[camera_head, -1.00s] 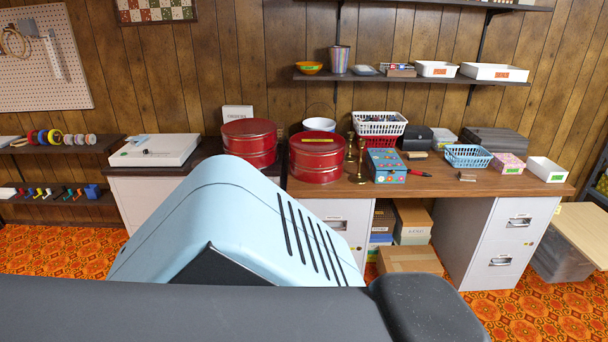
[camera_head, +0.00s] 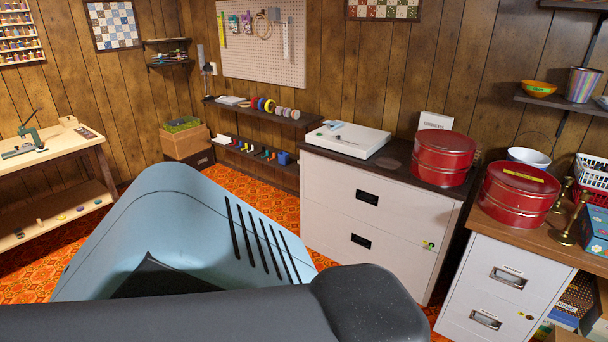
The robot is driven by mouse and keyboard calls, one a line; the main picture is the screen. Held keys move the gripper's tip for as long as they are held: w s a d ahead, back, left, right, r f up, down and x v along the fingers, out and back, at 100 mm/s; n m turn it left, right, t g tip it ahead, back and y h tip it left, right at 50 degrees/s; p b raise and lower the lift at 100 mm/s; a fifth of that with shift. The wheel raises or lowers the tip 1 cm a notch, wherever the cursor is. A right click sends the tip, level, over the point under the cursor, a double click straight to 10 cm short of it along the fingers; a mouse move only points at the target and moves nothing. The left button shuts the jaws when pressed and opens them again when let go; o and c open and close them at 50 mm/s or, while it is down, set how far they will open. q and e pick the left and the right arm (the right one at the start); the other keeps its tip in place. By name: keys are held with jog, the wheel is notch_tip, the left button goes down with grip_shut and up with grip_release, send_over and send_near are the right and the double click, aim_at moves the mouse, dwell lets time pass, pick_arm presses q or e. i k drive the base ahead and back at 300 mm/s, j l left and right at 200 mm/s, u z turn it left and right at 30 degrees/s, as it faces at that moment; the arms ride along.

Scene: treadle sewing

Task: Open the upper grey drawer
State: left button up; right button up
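A wide light grey cabinet (camera_head: 328,218) stands against the back wall with two drawers. Its upper drawer (camera_head: 345,195) has a dark recessed handle (camera_head: 367,197) and looks shut. Its lower drawer (camera_head: 340,240) also looks shut. A second light grey cabinet (camera_head: 455,318) under the wooden desk at the right has an upper drawer (camera_head: 500,272) with a metal label pull, also shut. I cannot tell which upper drawer is meant. Neither gripper is in view; parts of my own body fill the lower left and middle and hide the floor there.
Red tins (camera_head: 445,157) and a white case (camera_head: 347,141) stand on top of the wide cabinet and desk (camera_head: 490,212). A dark shelf (camera_head: 262,113) hangs left of it. A workbench (camera_head: 55,160) stands at the far left. Orange patterned floor (camera_head: 262,197) shows clear before the shelves.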

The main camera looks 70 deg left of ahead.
aim_at(415, 215)
jog(key=u, duration=1.9)
jog(key=z, duration=0.4)
jog(key=i+j+z, duration=0.65)
jog(key=i, duration=0.15)
jog(key=i+j+z, duration=0.1)
jog(key=i+j, duration=0.9)
jog(key=j, duration=0.25)
jog(key=i+z, duration=0.05)
